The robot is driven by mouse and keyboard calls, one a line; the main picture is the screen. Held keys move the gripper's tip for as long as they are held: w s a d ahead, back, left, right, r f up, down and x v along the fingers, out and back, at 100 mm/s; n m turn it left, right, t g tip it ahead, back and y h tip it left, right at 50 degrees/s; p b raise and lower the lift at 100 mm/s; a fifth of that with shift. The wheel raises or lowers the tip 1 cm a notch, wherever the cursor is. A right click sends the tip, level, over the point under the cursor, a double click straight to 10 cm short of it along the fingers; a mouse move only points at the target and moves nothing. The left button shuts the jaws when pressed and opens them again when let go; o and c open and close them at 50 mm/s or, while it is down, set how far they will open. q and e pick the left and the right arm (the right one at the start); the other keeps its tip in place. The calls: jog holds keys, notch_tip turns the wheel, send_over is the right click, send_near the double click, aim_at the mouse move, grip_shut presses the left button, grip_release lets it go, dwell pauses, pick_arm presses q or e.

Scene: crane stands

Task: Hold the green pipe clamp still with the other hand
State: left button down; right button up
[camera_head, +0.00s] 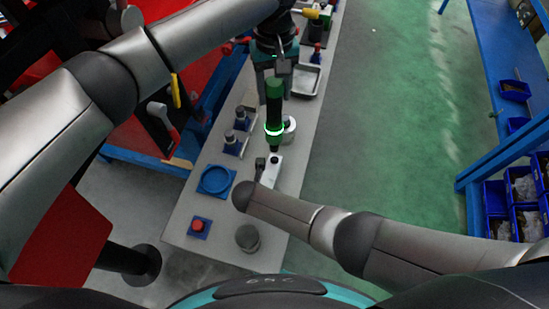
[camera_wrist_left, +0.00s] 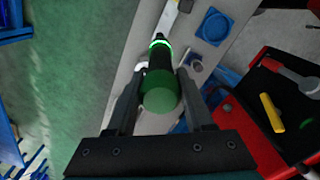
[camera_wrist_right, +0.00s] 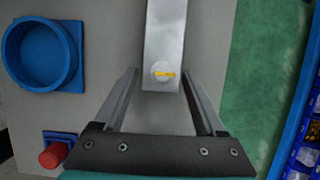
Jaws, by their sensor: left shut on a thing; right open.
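A green cylinder (camera_head: 274,103) with a glowing green ring stands upright over the bench. I cannot tell for sure that it is the pipe clamp; nothing else looks more like one. My left gripper (camera_head: 275,76) is shut on its upper part. The left wrist view looks down on its round green end (camera_wrist_left: 161,98) between the fingers (camera_wrist_left: 160,84). Its dark lower tip is near a silver bar (camera_head: 270,171). My right gripper (camera_wrist_right: 160,75) is open, with the end of the silver bar (camera_wrist_right: 165,35) between its fingers in that view. The right forearm hides that gripper in the head view.
On the grey bench (camera_head: 185,205) are a blue round holder (camera_head: 216,180), a red button (camera_head: 198,225), a grey cylinder (camera_head: 247,238) and small blue-based fixtures (camera_head: 235,142). A metal tray (camera_head: 305,80) lies farther back. Blue bins (camera_head: 525,190) stand at the right. Green floor is clear between.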

jog(key=shift+w+f, duration=0.1)
jog(key=shift+f, duration=0.2)
jog(key=shift+c, duration=0.2)
grip_shut()
dwell(0.5)
dwell(0.9)
